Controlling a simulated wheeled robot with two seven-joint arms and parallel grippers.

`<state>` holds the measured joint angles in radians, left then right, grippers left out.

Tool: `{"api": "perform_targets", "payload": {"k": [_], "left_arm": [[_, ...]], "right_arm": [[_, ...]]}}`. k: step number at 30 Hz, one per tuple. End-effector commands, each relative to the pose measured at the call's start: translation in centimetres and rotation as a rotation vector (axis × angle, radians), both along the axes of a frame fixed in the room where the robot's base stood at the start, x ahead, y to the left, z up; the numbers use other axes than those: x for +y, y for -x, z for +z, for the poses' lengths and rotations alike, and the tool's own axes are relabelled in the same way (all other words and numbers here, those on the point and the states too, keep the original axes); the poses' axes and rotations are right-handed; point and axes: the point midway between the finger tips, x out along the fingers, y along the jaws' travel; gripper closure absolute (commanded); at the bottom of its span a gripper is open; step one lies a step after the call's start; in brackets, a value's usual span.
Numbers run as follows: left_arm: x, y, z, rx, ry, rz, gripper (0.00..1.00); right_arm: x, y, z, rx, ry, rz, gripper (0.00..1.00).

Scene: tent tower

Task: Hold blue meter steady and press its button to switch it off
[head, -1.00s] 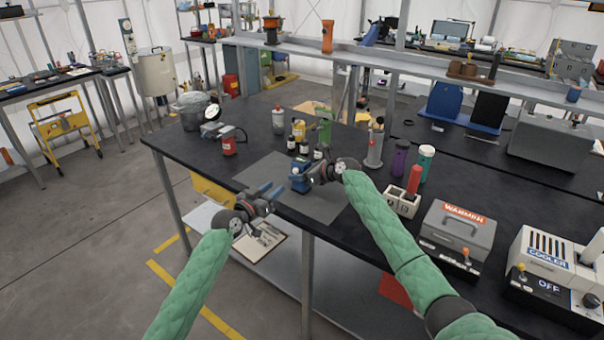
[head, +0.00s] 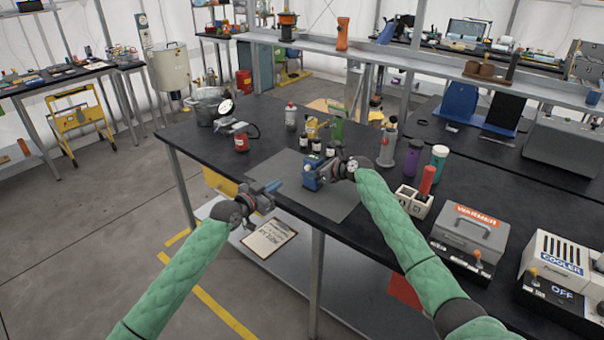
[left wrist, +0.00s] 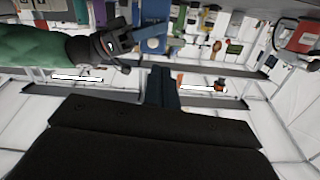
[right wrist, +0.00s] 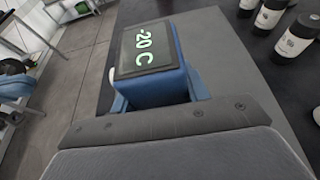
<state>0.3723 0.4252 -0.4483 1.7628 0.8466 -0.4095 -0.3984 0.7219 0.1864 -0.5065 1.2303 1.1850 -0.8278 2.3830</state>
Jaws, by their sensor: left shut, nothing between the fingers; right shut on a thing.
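The blue meter (head: 311,172) stands on the grey mat near the front edge of the black table. In the right wrist view the meter (right wrist: 172,85) shows a lit screen reading "-20 C" in green. A pale round part, possibly the button, shows at its left side in that view. My right gripper (head: 328,171) is shut on the meter from the right. My left gripper (head: 276,186) is shut and empty, to the left of the meter and apart from it, near the table's front edge. The left wrist view also shows the blue meter (left wrist: 153,44) and my right arm.
Several dark bottles (head: 316,147) stand behind the meter. A white holder (head: 412,203), a warmer box (head: 468,235) and a cooler (head: 556,265) stand to the right. The grey mat (head: 335,205) is otherwise clear.

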Motion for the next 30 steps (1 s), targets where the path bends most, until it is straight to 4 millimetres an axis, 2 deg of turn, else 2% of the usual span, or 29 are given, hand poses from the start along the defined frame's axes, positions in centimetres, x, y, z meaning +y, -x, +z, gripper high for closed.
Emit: {"api": "perform_targets", "payload": {"k": [4, 10, 18, 24, 30], "left_arm": [[0.3, 1.3, 0.2, -0.13, -0.235, -0.017, 1.0], [-0.3, 3.1, 0.3, -0.371, -0.612, -0.044, 1.0], [-0.8, 3.7, 1.1, -0.659, -1.028, -0.053, 1.0], [-0.6, 3.6, 1.1, -0.751, -1.173, -0.065, 1.0], [-0.7, 3.6, 1.1, -0.778, -1.213, -0.071, 1.0]], "right_arm": [[0.0, 0.0, -0.1, 0.001, 0.001, 0.0, 0.85], [0.0, 0.0, -0.1, 0.001, 0.001, 0.0, 0.85], [0.0, 0.0, 0.0, 0.001, 0.001, 0.0, 0.85], [0.0, 0.0, 0.0, 0.001, 0.001, 0.0, 0.85], [0.0, 0.0, 0.0, 0.0, 0.0, 0.0, 0.85]]}}
